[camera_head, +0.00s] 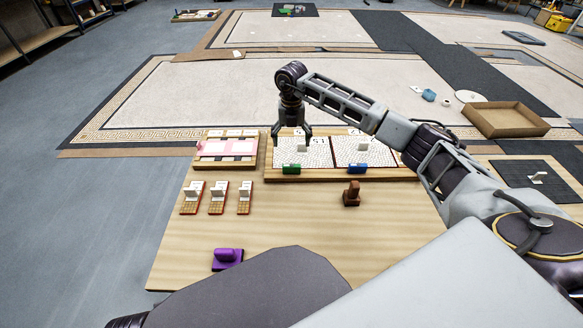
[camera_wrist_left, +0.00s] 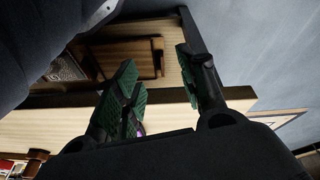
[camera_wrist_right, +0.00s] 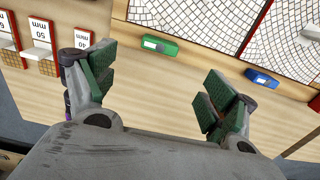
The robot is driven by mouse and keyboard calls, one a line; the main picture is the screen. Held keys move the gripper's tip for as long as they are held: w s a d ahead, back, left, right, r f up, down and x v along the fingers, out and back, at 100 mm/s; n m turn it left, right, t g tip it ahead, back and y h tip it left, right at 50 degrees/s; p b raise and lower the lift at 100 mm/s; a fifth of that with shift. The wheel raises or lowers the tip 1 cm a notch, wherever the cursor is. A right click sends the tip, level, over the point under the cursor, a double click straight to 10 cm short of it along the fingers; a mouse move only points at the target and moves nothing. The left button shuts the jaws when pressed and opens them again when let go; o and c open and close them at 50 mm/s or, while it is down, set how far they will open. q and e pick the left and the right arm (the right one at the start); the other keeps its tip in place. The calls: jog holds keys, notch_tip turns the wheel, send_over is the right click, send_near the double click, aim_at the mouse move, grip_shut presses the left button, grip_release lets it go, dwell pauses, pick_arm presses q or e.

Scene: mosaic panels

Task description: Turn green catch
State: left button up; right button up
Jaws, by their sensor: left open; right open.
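The green catch (camera_head: 291,169) lies at the front edge of the left mosaic panel (camera_head: 317,160) on a wooden board. It also shows in the right wrist view (camera_wrist_right: 159,45), lying crosswise, beyond the fingertips. My right gripper (camera_head: 291,138) is over the left part of that panel in the head view, pointing down with fingers apart and empty. In the right wrist view its open fingers (camera_wrist_right: 161,84) touch nothing. A blue catch (camera_head: 357,169) lies at the front edge of the right panel. My left gripper (camera_wrist_left: 158,78) is open and empty in the left wrist view.
Several labelled gauge blocks (camera_head: 217,197) stand left on the table, below a pink-and-white tray (camera_head: 227,148). A brown stamp-like block (camera_head: 351,194) and a purple handled block (camera_head: 227,258) stand nearer. An empty box (camera_head: 505,119) is at right. The table's middle is clear.

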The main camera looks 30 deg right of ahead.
jog(key=b, duration=0.2)
send_over(291, 165)
notch_tip(291, 165, down, 7)
jog(key=shift+s, duration=0.1)
notch_tip(291, 165, down, 5)
jog(key=shift+f+b, duration=0.1)
jog(key=shift+b, duration=0.6)
pick_arm(q)
jog(key=shift+t+h, duration=0.6)
jog(key=shift+w+d+f, duration=0.15)
jog(key=shift+d+f, duration=0.2)
jog(key=shift+f, duration=0.35)
jog(key=shift+w+d+f, duration=0.1)
jog(key=shift+d+f, duration=0.2)
jog(key=shift+f, duration=0.4)
jog(key=shift+w+d+f, duration=0.15)
jog(key=shift+d+f, duration=0.2)
jog(key=shift+f, duration=0.35)
pick_arm(e)
jog(key=shift+f, duration=0.85)
jog(key=c, duration=1)
